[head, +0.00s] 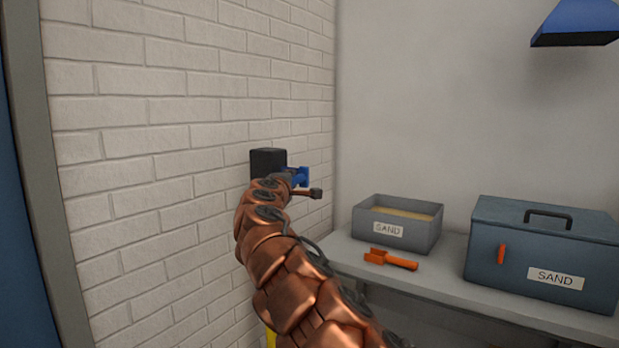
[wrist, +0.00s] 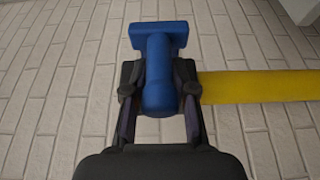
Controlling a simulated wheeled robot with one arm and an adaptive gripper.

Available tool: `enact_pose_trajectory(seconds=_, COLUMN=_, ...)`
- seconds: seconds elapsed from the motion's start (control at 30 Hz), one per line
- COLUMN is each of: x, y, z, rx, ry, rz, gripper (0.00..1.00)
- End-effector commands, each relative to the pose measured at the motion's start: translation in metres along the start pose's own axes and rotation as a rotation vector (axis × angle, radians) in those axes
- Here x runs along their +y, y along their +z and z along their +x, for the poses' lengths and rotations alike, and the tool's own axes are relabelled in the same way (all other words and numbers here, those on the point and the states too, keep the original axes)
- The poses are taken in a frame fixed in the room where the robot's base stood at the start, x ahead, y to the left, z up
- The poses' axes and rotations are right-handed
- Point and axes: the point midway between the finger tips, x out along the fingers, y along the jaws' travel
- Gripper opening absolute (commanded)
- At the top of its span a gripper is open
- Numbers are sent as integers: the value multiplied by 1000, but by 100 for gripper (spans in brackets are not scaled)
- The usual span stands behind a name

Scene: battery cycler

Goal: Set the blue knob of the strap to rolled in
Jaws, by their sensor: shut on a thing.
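The blue knob (wrist: 158,75) shows in the wrist view as a round stem with a wide flat bar at its far end. My gripper (wrist: 160,95) is shut on the stem, one finger on each side. In the head view a part of the blue knob (head: 301,176) shows beside a black housing (head: 267,162) on the brick wall. My copper arm hides most of the gripper there. The yellow strap (wrist: 260,87) runs to the right from behind the gripper in the wrist view. Its other end is out of that view.
A grey bench (head: 455,270) stands to the right. On it are an open sand box (head: 432,234), an orange scoop (head: 390,259) and a closed sand chest (head: 520,262) with a handle. A blue hood (head: 575,22) hangs at the upper right.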

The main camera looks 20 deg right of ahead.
Motion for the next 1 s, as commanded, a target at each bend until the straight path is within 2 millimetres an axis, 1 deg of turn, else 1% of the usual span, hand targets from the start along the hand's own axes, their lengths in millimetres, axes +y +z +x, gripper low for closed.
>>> enact_pose_trajectory(seconds=0.17, x=-1, y=-5, z=-2, rx=-2, ry=-1, rz=-1, gripper=0)
enact_pose_trajectory(seconds=0.57, x=-1, y=1, z=1, rx=-12, ry=0, rz=-1, gripper=0)
enact_pose_trajectory(seconds=0.6, x=-1, y=2, z=1, rx=-12, ry=0, rz=-1, gripper=28)
enact_pose_trajectory(seconds=0.83, x=-1, y=3, z=2, rx=-15, ry=0, rz=-1, gripper=52)
enact_pose_trajectory(seconds=1.0, x=0, y=2, z=1, rx=-14, ry=0, rz=-1, gripper=52)
